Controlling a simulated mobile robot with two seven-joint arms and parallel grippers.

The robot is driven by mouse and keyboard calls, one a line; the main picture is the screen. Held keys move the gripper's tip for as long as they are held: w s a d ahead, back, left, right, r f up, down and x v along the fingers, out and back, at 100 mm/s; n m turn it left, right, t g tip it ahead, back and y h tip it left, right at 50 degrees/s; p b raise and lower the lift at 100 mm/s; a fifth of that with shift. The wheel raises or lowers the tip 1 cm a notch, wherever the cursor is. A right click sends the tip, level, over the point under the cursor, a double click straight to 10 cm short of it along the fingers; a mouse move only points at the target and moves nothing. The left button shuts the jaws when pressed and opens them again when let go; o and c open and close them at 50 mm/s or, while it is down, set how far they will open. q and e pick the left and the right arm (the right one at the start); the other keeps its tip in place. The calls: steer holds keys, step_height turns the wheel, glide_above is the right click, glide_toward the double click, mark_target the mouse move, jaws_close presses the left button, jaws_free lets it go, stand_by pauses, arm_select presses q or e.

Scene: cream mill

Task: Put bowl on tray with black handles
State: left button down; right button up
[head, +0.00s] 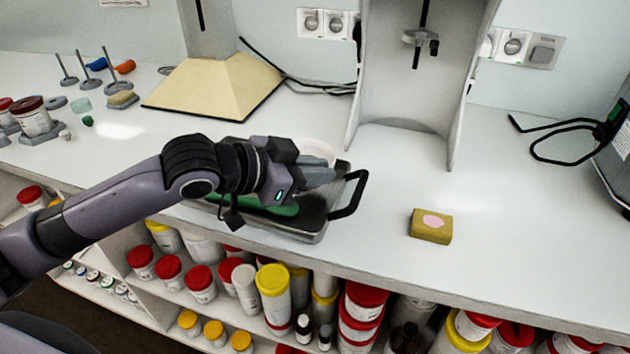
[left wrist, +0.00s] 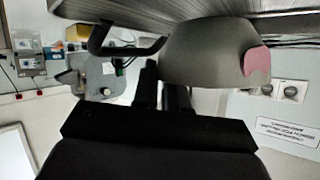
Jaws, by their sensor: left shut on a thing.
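The metal tray with black handles (head: 315,226) stands on the white bench, its right handle (head: 350,195) showing clearly. My left gripper (head: 322,174) is over the tray's right part and is shut on the pale bowl (head: 318,149). In the head view the gripper hides part of the bowl. In the left wrist view the bowl (left wrist: 203,55) is grey with a pink patch, between the fingers (left wrist: 165,92) and the tray (left wrist: 265,14). I cannot tell whether the bowl touches the tray. My right gripper is not in view.
A green item (head: 278,208) lies in the tray, partly behind my arm. A yellow block with a pink patch (head: 431,226) sits to the right. A cream hopper (head: 215,85) and a grey stand (head: 410,90) are behind. The bench right of the tray is mostly clear.

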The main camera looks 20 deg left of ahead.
arm_select(q)
step_height(320, 180, down, 2)
steer(key=shift+f, duration=0.1)
steer(key=c, duration=1.2)
jaws_free()
steer(key=shift+o, duration=0.2)
steer(key=v, duration=1.2)
